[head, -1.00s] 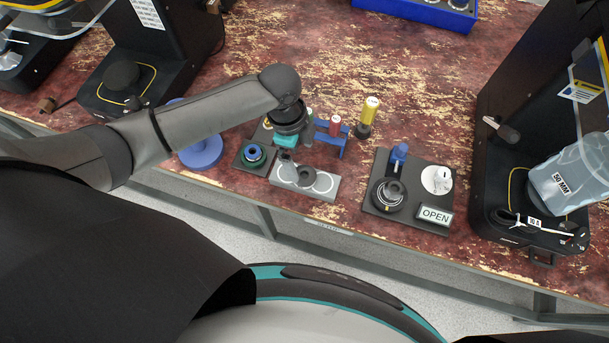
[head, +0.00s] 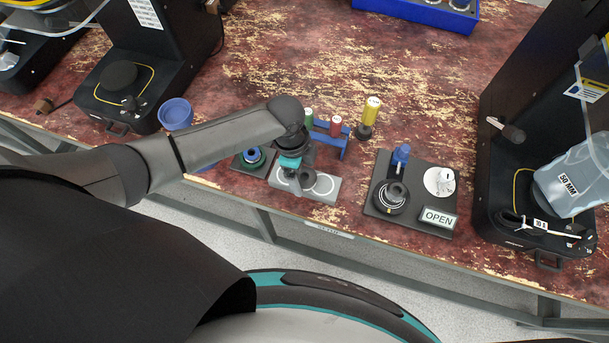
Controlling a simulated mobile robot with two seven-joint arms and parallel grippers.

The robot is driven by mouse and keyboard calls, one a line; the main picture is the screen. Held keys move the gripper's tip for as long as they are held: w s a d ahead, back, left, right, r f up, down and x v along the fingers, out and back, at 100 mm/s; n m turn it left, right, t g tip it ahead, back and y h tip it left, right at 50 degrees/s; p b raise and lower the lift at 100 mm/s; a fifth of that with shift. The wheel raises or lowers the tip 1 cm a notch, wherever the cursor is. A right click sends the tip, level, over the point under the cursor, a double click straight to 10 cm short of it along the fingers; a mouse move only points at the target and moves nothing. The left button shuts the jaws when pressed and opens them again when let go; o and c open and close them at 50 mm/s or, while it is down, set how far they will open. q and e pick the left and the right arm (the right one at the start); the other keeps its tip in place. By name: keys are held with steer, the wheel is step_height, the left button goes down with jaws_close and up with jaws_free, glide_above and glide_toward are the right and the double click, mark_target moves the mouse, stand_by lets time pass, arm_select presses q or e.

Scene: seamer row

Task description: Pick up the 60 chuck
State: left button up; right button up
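My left gripper (head: 292,172) points down over the grey plate (head: 322,196) with white ring outlines near the table's front edge. A dark round piece (head: 307,179) on that plate shows beside and partly behind the fingers. I cannot tell whether the fingers touch it or how far apart they are. A dark ring with green and blue (head: 251,155) sits on a dark pad left of the plate. A black ringed piece (head: 390,197) sits on the board with the OPEN sign. No "60" marking is readable, so I cannot tell which piece is the 60 chuck. My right gripper is out of view.
A blue rack (head: 331,140) holds green and red-topped pieces behind the plate. A yellow cylinder (head: 371,110) stands to its right. The dark board (head: 420,207) carries a blue-topped piece, a white disc and the OPEN sign. Black machines flank the area.

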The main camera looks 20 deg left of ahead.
arm_select(q)
steer(key=c, duration=1.4)
steer(key=shift+o, duration=0.2)
